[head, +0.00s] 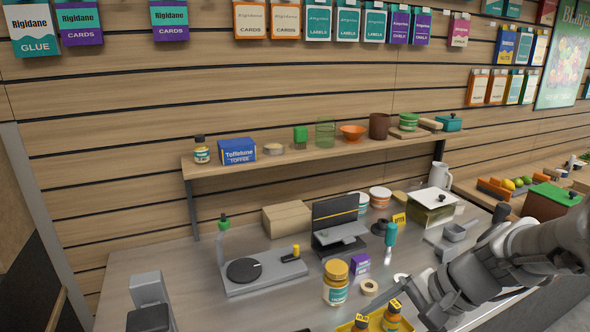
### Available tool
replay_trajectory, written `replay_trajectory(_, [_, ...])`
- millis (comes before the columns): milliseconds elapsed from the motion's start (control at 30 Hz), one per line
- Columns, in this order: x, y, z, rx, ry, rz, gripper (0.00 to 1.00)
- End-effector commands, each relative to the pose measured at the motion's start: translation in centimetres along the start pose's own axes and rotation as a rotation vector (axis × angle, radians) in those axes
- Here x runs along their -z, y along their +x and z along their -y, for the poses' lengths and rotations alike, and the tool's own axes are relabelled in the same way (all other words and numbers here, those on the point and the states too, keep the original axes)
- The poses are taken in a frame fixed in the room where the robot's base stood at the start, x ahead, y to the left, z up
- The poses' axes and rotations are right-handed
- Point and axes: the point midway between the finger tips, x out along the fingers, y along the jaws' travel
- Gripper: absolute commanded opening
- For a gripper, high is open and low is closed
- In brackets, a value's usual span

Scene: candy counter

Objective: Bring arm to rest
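My arm reaches in from the right edge of the head view. My gripper (416,302) is low at the right, over the front part of the counter (205,305). Its fingers look spread apart, with nothing visible between them. It is just right of a yellow tray (376,323) that holds orange-lidded jars (391,316). The bottom of the frame cuts off the tray. I cannot tell the exact gap between the gripper and the jars.
A large jar (336,284), a tape roll (369,287) and a purple box (360,264) stand left of my gripper. A scale (262,271) and a black-and-silver device (338,229) are farther back. A loaded shelf (330,151) runs above the counter.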

Motion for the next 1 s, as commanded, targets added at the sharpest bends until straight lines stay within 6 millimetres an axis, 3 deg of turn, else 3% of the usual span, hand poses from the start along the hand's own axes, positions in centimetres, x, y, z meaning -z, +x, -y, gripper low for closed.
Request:
replay_trajectory(200, [-2.9,-3.0,1.6,-0.139,-0.496,-0.211,0.81])
replay_trajectory(400, [-5.7,-6.4,1.7,-0.243,-0.832,-0.373,0.81])
replay_trajectory(600, [-7.6,-8.1,-0.3,-0.333,-0.984,-0.444,0.81])
replay_trajectory(1000, [-8.0,-8.6,-1.1,-0.366,-1.028,-0.47,0.81])
